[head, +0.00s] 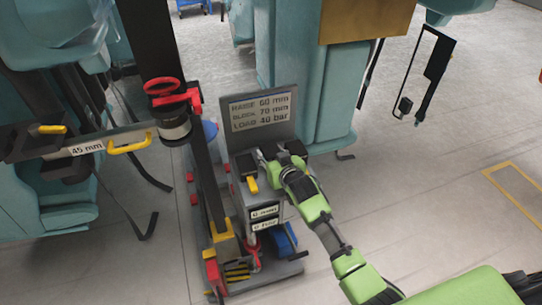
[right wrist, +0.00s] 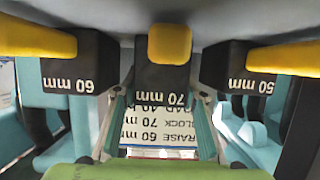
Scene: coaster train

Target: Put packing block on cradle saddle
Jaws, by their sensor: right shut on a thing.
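Three dark packing blocks with yellow handles show in the right wrist view: the 60 mm block (right wrist: 72,70), the 70 mm block (right wrist: 163,82) in the middle and the 50 mm block (right wrist: 250,68). My right gripper (right wrist: 162,108) has its fingers on both sides of the 70 mm block and is shut on it. In the head view my right gripper (head: 273,164) is at the top of the grey stand (head: 243,200) and hides much of the blocks there. I cannot clearly pick out the cradle saddle. My left gripper is not in view.
A sign (head: 258,112) reads raise 60 mm, block 70 mm, load 40 bar. A dark post (head: 208,185) and red-topped cylinder (head: 173,128) stand left of the stand. A bar marked 45 mm (head: 88,148) lies further left. Open floor (head: 430,190) is at right.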

